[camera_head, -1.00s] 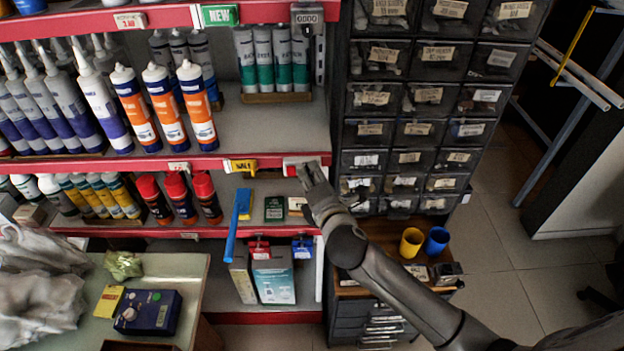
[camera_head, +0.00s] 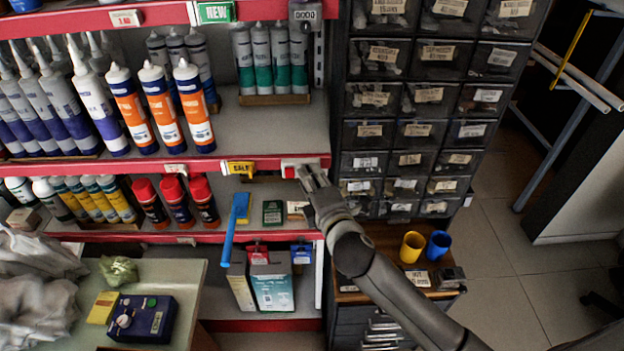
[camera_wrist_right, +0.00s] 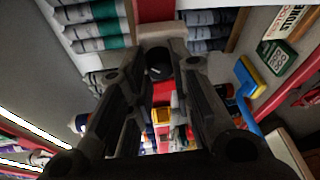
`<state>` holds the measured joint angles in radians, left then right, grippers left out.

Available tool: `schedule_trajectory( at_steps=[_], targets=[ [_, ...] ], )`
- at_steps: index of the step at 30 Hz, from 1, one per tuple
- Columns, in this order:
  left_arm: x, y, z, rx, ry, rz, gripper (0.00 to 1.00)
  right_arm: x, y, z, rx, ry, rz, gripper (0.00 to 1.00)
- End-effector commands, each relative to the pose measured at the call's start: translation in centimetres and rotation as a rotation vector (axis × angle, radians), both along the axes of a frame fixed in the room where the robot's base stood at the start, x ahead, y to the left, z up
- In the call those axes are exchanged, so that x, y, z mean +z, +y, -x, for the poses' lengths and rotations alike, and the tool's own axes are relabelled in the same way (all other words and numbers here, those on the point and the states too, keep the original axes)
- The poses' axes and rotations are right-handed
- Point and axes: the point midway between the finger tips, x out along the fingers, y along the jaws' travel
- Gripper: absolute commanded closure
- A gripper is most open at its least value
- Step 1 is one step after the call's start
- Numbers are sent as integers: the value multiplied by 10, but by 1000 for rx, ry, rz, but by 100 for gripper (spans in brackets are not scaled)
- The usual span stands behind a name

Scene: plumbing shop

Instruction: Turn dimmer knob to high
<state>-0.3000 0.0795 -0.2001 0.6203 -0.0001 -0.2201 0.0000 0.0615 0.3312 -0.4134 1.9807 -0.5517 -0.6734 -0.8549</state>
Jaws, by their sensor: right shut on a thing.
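A small white box (camera_head: 291,168) sits on the red shelf edge at the right end of the middle shelf. My right gripper (camera_head: 307,174) reaches it from the lower right, with its fingertips at its front. In the right wrist view, a dark round knob (camera_wrist_right: 158,68) shows between the fingertips of my right gripper (camera_wrist_right: 160,72). The fingers are shut on this knob. Its pointer and markings are too dark to read. In the head view the fingers hide the knob. My left gripper is in neither view.
A yellow tag (camera_head: 240,168) is left of the white box. A blue-handled brush (camera_head: 229,240) hangs over the lower shelf edge. A blue control box (camera_head: 140,319) lies on the bench at lower left.

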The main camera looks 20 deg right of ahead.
Motion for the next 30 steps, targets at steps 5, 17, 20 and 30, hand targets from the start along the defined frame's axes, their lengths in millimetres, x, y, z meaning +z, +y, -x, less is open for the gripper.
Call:
schedule_trajectory(
  at_steps=[5, 17, 20, 30],
  targets=[
    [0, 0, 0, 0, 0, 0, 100, -1, 0, 0, 0, 2, 1, 63],
    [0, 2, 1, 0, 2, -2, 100, 0, 0, 2, 0, 1, 2, 57],
    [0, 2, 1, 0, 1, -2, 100, 0, 0, 10, 1, 1, 2, 57],
    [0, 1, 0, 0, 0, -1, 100, 8, -1, 74, 1, 4, 0, 57]
  ],
)
